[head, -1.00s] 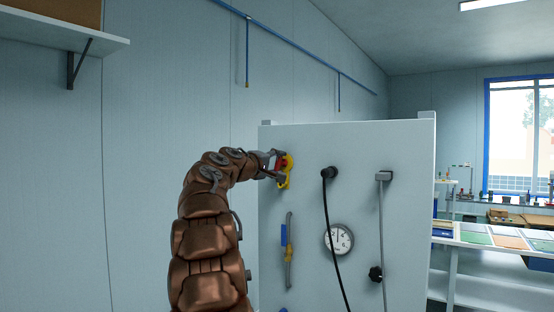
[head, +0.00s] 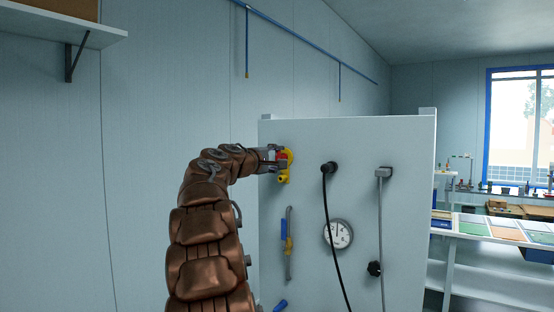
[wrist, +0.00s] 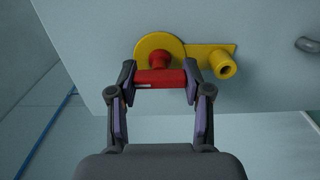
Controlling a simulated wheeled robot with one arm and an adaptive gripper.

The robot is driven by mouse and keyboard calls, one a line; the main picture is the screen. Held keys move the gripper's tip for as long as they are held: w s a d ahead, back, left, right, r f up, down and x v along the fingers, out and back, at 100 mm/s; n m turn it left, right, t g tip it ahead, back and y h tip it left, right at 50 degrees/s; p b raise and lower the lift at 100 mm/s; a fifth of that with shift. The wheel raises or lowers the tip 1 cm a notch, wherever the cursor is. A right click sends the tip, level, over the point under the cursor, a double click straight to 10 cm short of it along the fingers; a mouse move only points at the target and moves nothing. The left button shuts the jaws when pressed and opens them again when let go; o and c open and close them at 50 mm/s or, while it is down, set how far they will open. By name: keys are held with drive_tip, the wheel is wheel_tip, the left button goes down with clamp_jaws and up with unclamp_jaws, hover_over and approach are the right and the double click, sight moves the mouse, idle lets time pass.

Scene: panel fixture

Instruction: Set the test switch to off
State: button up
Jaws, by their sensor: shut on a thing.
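The test switch is a red handle (wrist: 160,78) on a yellow plate (wrist: 208,52) fixed to the pale panel. In the wrist view the handle lies crosswise between my gripper's (wrist: 160,88) two fingers, which press on its ends. A yellow hollow stub (wrist: 224,66) sticks out of the plate to the right of the handle. In the head view my gripper (head: 276,160) is at the red handle (head: 283,156) at the panel's upper left, partly hiding it.
The panel (head: 395,240) also carries a black plug with a cable (head: 329,168), a grey connector with a cable (head: 384,173), a gauge (head: 338,234), a black knob (head: 375,268) and a blue-handled valve (head: 284,229). A bench (head: 500,245) stands to the right.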

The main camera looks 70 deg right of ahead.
drive_tip(key=o, duration=1.2)
drive_tip(key=shift+v, duration=6.05)
drive_tip(key=a+f+t+y, duration=0.4)
drive_tip(key=a+f+y, duration=0.6)
drive_tip(key=a+f, duration=1.9)
drive_tip(key=s+a+f+y, duration=0.2)
drive_tip(key=s+a+f, duration=0.2)
drive_tip(key=a, duration=0.4)
drive_tip(key=s+a+f+n+g+y, duration=0.1)
drive_tip(key=s+a+f+y, duration=0.2)
drive_tip(key=a, duration=0.6)
drive_tip(key=s+a+f+n+g+y, duration=0.1)
drive_tip(key=s+a+f+y, duration=0.1)
drive_tip(key=s+a+f, duration=0.4)
drive_tip(key=shift+s+a+f+y, duration=0.15)
drive_tip(key=shift+a+f, duration=0.6)
drive_tip(key=shift+s+a+f+y, duration=0.15)
drive_tip(key=shift+s+a+f, duration=0.05)
drive_tip(key=shift+a+f, duration=0.6)
